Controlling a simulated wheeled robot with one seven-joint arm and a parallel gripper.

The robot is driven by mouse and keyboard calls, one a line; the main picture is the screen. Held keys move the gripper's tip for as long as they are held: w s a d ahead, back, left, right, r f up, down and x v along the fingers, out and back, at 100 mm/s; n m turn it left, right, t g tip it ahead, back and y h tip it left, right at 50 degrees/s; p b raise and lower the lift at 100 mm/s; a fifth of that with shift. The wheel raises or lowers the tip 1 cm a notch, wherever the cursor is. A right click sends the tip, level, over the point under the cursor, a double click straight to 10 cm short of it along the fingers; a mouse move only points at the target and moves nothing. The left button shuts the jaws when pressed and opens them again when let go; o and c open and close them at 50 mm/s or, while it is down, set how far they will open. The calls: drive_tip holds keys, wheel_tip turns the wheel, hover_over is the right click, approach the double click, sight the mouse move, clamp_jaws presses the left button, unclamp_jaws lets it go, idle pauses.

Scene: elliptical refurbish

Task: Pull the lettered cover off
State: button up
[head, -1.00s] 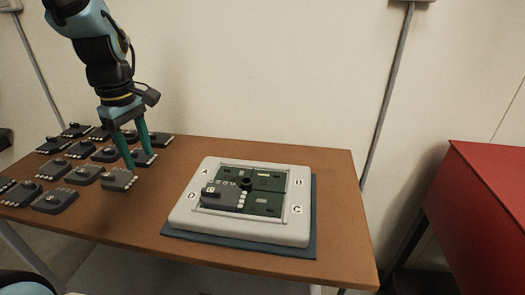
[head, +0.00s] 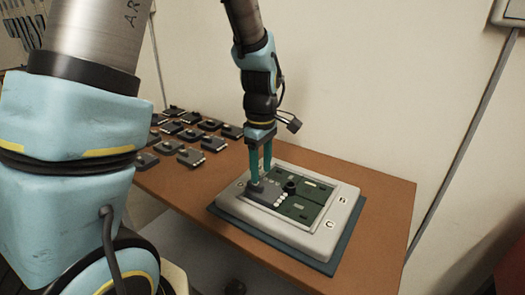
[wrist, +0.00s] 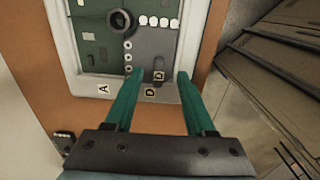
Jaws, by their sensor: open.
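The lettered cover (head: 271,195) is a dark grey block in the D corner of a white-framed unit (head: 345,200) with green boards. It has a raised grip and pale round studs along two edges. In the wrist view the cover (wrist: 150,42) shows a D on its grip (wrist: 158,75). My gripper (head: 260,178) points down at the cover, its two teal fingers apart. In the wrist view the gripper (wrist: 157,76) has one finger on each side of the grip. I cannot tell whether they touch it.
A black round knob (head: 291,187) stands at the unit's centre, next to the cover. Several similar dark blocks (head: 190,155) lie on the brown table (head: 385,190) at the back left. The unit sits on a dark teal mat (head: 345,245). The table's right part is bare.

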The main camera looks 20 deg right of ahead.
sight(261, 186)
drive_tip(key=shift+f+p, duration=0.3)
drive_tip(key=shift+f, duration=2.1)
clamp_jaws()
idle(0.7)
